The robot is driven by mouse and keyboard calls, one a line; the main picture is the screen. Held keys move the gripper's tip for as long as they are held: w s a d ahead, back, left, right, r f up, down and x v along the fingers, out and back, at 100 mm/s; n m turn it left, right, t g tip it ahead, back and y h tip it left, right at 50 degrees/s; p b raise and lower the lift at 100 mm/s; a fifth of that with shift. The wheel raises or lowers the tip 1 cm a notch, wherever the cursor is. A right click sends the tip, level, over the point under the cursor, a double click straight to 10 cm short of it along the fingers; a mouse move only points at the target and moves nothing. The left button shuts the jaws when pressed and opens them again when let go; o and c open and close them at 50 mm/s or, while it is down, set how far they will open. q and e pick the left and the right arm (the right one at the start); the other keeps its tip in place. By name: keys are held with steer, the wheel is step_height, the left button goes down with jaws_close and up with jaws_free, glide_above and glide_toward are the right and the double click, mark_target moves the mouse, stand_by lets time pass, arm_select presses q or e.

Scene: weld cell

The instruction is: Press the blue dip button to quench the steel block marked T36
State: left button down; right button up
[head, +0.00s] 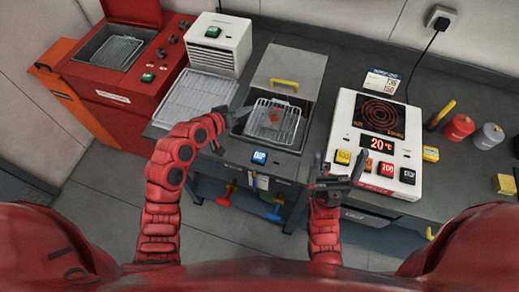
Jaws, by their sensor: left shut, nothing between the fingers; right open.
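The blue dip button (259,157) sits on the front edge of the quench station, below the tank. A wire basket (290,132) sits in the tank opening, with a small orange-red patch (274,116) in it; I cannot tell whether this is the block, and no T36 marking is legible on it. My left gripper (238,113) is shut and empty, at the left side of the basket, above and left of the button. My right gripper (338,166) is open and empty, right of the button, at the hot plate unit's front left corner.
The white hot plate unit (347,120) reads 20 °C and has several coloured buttons. A card (382,81) stands behind it. A raised lid with yellow handle (287,66) is behind the basket. A white rack (190,102) and red machine (110,85) are left. Bottles (458,127) are right.

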arm_select(q)
steer(key=s+d+m+g+p, duration=0.1)
steer(key=s+d+m+g, duration=0.2)
steer(key=s+g, duration=0.3)
steer(key=s, duration=0.3)
steer(key=shift+s+d+f, duration=0.15)
steer(key=shift+d+f, duration=0.15)
steer(key=shift+f, duration=0.05)
steer(key=b, duration=0.6)
glide_toward(266, 154)
steer(key=x, duration=0.4)
steer(key=shift+d, duration=0.35)
stand_by(0.7)
steer(key=shift+f, duration=0.4)
